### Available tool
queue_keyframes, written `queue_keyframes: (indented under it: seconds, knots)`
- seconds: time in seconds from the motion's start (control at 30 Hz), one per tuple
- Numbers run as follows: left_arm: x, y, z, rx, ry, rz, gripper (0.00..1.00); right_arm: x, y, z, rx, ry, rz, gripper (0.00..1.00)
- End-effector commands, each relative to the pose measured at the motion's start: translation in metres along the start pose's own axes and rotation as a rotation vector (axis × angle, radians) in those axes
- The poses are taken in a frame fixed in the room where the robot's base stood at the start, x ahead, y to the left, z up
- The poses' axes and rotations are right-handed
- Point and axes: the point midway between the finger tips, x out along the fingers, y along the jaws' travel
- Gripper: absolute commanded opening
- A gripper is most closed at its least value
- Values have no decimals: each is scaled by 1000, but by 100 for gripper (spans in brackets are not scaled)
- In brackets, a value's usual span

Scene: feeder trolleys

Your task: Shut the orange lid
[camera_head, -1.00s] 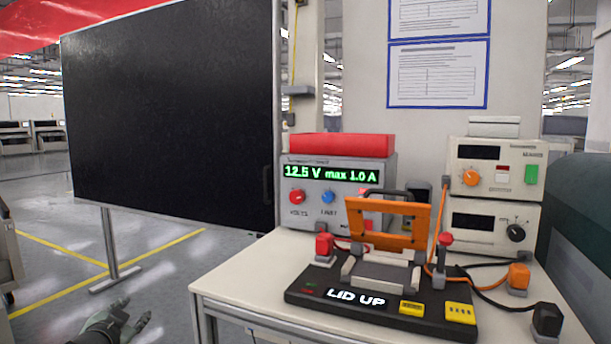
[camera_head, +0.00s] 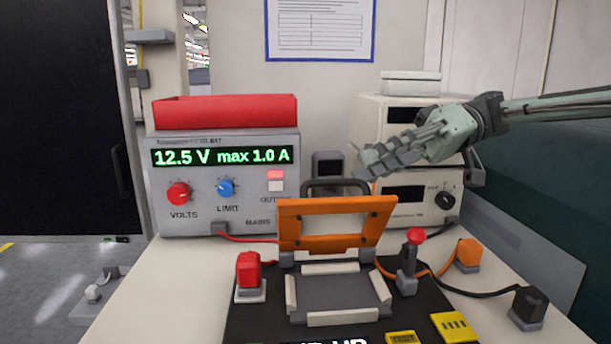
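The orange lid (camera_head: 290,228) stands raised at the back of the black test fixture (camera_head: 262,318), tilted back, with a rectangular window in it. A dark handle (camera_head: 335,183) shows at its top edge. The fixture's bed in front of it is uncovered, framed by pale bars. My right gripper (camera_head: 372,162) comes in from the right, above and behind the lid's top right corner. Its fingers are stretched out to the left, open and holding nothing; contact with the handle cannot be told. My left gripper cannot be made out.
A power supply (camera_head: 222,200) reading 12.5 V stands behind left, with a red tray (camera_head: 225,112) on top. Stacked instruments (camera_head: 400,185) stand behind right. A red plug (camera_head: 248,270), a red-topped post (camera_head: 408,268) and an orange plug (camera_head: 467,254) with cables flank the fixture.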

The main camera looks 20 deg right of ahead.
Motion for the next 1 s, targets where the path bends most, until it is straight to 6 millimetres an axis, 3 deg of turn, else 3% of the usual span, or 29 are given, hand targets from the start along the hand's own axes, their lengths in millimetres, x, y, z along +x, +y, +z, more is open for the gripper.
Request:
queue_keyframes:
  seconds: [0.5,0.87,1.0]
  knots:
    - [1,1,0,-1,0,2,39,70,0,0,0,-1,-1,30]
    - [3,0,2,0,-3,2,39,76,0,0,-1,0,0,30]
    - [3,1,2,0,-3,2,39,76,0,0,-1,0,0,13]
